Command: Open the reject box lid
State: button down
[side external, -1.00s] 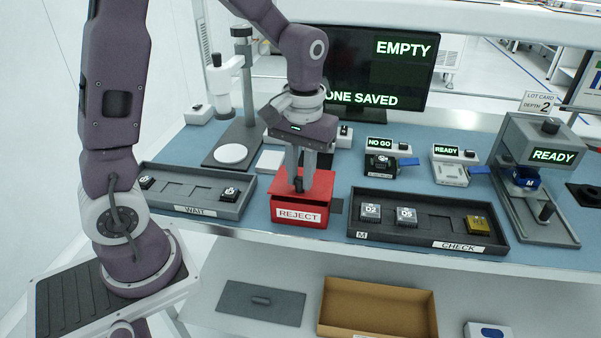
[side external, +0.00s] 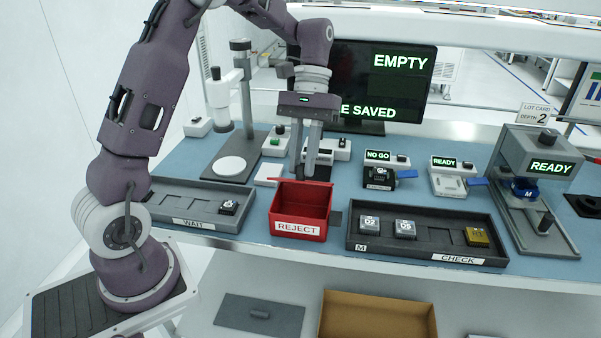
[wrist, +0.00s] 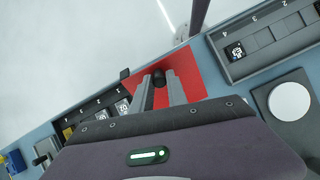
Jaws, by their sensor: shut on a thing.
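The red reject box (side external: 298,228) stands on the blue bench in the side external view, with its front labelled REJECT. Its red lid (side external: 301,181) is raised, and the box's inside shows from the front. The lid also fills the middle of the wrist view (wrist: 192,80), with a black knob (wrist: 159,78) on it. My gripper (side external: 310,174) is above and behind the box. In the wrist view my gripper (wrist: 160,82) has its two fingers shut on the knob. The knob is hidden in the side external view.
The WAIT tray (side external: 190,222) is left of the box, and the CHECK tray (side external: 420,253) with several chips is right. A stand (side external: 242,90) with a white disc is behind left. The monitor (side external: 395,85) and small NO GO tester (side external: 379,172) are behind.

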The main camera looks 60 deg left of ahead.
jog(key=shift+w+a+r, duration=0.25)
jog(key=shift+w, duration=0.1)
jog(key=w+a+g+h, duration=0.1)
jog(key=w+a, duration=0.5)
jog(key=shift+a, duration=0.35)
jog(key=shift+g, duration=0.3)
jog(key=c, duration=1.3)
grip_release()
jog(key=shift+d+r, duration=0.15)
